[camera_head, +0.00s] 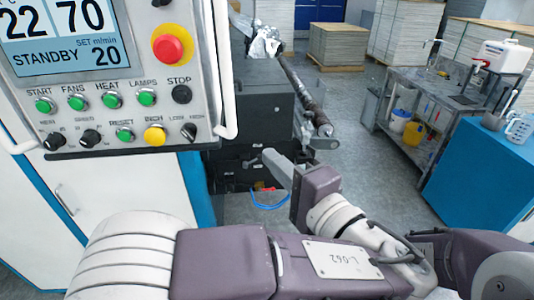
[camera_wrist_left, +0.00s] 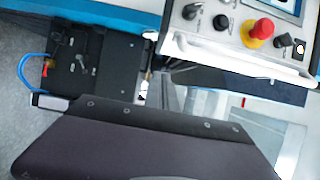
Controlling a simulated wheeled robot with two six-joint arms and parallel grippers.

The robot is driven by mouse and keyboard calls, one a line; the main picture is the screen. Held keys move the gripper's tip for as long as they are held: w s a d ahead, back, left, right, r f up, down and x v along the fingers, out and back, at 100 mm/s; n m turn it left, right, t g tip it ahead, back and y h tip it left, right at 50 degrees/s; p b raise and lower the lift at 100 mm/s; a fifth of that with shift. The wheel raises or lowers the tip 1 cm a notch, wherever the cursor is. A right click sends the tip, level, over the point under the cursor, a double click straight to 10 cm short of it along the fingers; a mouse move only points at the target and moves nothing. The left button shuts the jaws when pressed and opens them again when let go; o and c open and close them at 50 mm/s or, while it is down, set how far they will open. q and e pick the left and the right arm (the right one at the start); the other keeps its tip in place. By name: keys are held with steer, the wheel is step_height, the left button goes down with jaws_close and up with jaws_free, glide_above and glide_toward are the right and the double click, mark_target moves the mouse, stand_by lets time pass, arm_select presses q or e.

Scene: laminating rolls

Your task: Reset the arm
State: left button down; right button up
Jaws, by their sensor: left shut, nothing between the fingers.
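My left arm comes in low from the left in the head view. Its grey gripper (camera_head: 266,160) is shut and empty, pointing up and left in front of the dark machine body (camera_head: 262,118). The gripper looks clear of the control panel (camera_head: 190,112), which is at the upper left and reads STANDBY. In the left wrist view my dark gripper housing fills the bottom, and a grey tip (camera_wrist_left: 50,101) shows at its left end. My right gripper is not in view.
A roller (camera_head: 302,92) juts from the machine. A blue hose (camera_head: 268,200) hangs below. A steel sink bench (camera_head: 425,110) and blue cabinet (camera_head: 475,180) stand right; floor between is clear.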

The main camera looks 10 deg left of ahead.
arm_select(q)
steer(key=a+f+g+h, duration=0.1)
steer(key=a+f+g, duration=0.45)
steer(key=f, duration=0.45)
steer(key=a+f+g+h, duration=0.2)
steer(key=a+f+g, duration=0.3)
steer(key=f, duration=0.6)
steer(key=s+a+f+n+g+h, duration=0.1)
steer(key=s+f+n+h, duration=0.2)
steer(key=f, duration=0.4)
steer(key=s+a+f+n+g+h, duration=0.1)
steer(key=s+f+n+h, duration=0.1)
steer(key=f+n+h, duration=0.4)
steer(key=shift+s+f+n, duration=0.4)
steer(key=shift+f+n, duration=0.15)
steer(key=shift+n, duration=0.05)
